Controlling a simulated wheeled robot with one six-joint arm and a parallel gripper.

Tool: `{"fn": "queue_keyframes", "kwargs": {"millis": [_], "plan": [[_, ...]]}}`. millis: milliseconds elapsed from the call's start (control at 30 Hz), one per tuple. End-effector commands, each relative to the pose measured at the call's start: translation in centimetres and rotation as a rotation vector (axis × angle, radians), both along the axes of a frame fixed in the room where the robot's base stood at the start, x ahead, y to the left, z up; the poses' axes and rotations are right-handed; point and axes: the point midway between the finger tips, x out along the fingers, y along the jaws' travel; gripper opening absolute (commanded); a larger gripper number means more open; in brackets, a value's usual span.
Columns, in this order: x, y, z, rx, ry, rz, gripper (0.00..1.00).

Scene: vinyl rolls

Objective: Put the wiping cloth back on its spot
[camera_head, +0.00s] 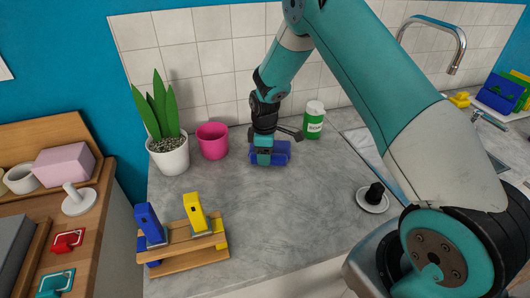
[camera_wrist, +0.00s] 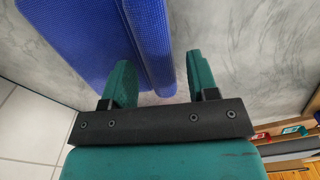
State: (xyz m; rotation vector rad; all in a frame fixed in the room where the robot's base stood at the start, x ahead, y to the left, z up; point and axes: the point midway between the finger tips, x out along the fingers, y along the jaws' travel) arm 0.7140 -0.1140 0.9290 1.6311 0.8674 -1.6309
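A blue textured cloth (camera_head: 284,151) lies on the grey counter, below and beside my gripper (camera_head: 263,156). In the wrist view, the cloth (camera_wrist: 75,40) has a flat part at left and a rolled or folded edge at its right. My gripper (camera_wrist: 158,62) is open there, its two green fingers apart. The folded edge reaches between the fingers, nearer the left one. I cannot tell whether a finger touches it. My gripper hides part of the cloth in the head view.
A pink pot (camera_head: 213,141) and a potted plant (camera_head: 168,152) stand left of the cloth. A green-and-white canister (camera_head: 314,120) stands behind it. A wooden rack (camera_head: 185,249) with blue and yellow items is at front left. A black-handled white item (camera_head: 373,198) lies right. The counter's middle is clear.

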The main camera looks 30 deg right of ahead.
Motion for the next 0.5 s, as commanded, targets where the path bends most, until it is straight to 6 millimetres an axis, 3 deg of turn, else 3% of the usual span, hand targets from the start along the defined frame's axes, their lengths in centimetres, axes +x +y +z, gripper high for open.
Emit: {"fn": "queue_keyframes", "kwargs": {"millis": [267,500], "plan": [[0.1,0.0,1.5,0.0,-0.004,0.0,0.54],[0.1,0.0,6.5,0.0,-0.007,0.0,0.54]]}}
